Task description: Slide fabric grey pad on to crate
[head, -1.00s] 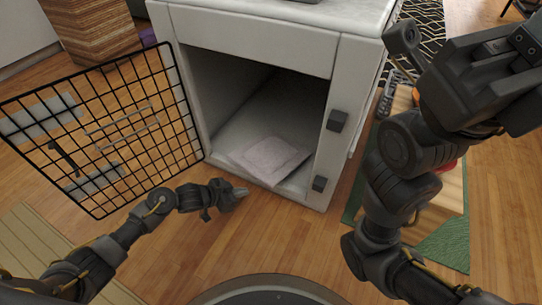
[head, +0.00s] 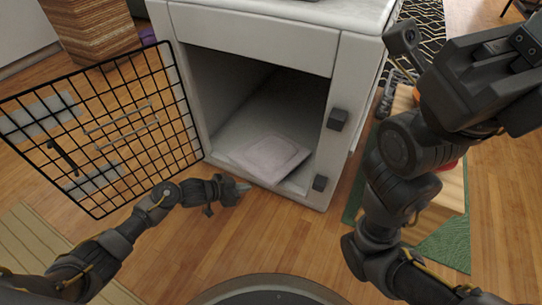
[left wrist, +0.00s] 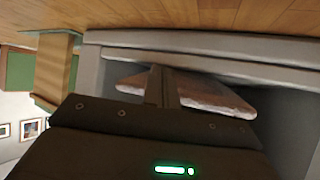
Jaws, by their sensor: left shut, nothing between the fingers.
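The grey fabric pad (head: 269,156) lies inside the white crate (head: 259,49), near the front of its floor and turned at an angle to the opening. The pad's front corner is close to the crate's front sill. My left gripper (head: 244,187) is shut and empty, low in front of the sill at the pad's near left side. In the left wrist view the shut fingers (left wrist: 161,87) overlap the pad (left wrist: 210,95); I cannot tell whether they touch it. My right arm is raised at the right, and its fingertips cannot be made out.
The crate's black wire door (head: 105,130) stands open to the left. Latch blocks (head: 338,119) sit on the right of the crate's frame. A low wooden table (head: 453,200) over a green rug (head: 447,246) stands to the right.

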